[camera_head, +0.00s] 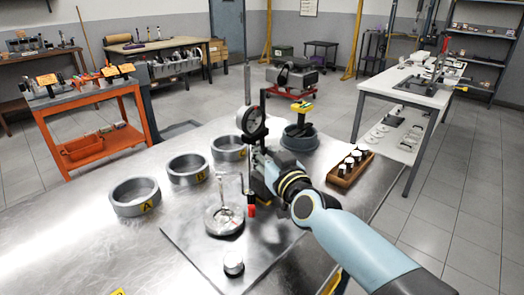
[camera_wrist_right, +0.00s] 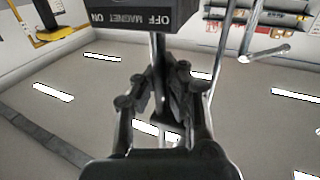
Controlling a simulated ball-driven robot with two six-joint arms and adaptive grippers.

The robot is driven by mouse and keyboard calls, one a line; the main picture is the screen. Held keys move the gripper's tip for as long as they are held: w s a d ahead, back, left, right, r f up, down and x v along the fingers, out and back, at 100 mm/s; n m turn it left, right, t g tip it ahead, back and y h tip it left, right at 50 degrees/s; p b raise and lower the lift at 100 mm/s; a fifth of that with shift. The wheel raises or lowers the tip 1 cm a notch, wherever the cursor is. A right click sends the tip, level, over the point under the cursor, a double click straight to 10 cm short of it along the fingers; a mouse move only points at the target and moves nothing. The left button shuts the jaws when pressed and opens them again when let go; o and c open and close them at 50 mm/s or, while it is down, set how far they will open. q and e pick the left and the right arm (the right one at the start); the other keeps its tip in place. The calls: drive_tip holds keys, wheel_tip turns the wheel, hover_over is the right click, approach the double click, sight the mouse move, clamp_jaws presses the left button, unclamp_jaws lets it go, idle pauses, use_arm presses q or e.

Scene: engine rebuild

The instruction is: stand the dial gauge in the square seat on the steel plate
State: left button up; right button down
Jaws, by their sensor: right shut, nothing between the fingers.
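The dial gauge (camera_head: 252,121) has a round white face and stands upright by a tall thin post, near the far edge of the steel plate (camera_head: 190,243). My right gripper (camera_head: 262,163) is right below the dial, in front of the stand, and hides part of it. In the right wrist view, the gripper (camera_wrist_right: 163,88) is shut with nothing between its fingers. A black block marked MAGNET ON/OFF (camera_wrist_right: 127,16) and a thin rod show just beyond the fingertips. I cannot make out the square seat. My left gripper is not in view.
Grey rings (camera_head: 136,197) labelled with letters stand on the metal table at left. A round dish (camera_head: 224,220) and a small cylinder (camera_head: 233,265) are on the plate. A grey bowl (camera_head: 299,139) and a wooden rack (camera_head: 350,170) stand at right.

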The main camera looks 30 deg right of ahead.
drive_tip(key=shift+f, duration=0.15)
idle(0.4)
drive_tip(key=c, duration=1.4)
unclamp_jaws()
drive_tip(key=shift+c, duration=0.2)
drive_tip(key=shift+o, duration=0.2)
drive_tip(key=shift+s+f, duration=0.1)
drive_tip(key=shift+f, duration=0.2)
drive_tip(key=s, duration=1.1)
drive_tip(key=shift+s+a+r, duration=0.25)
drive_tip(key=shift+s+a, duration=0.15)
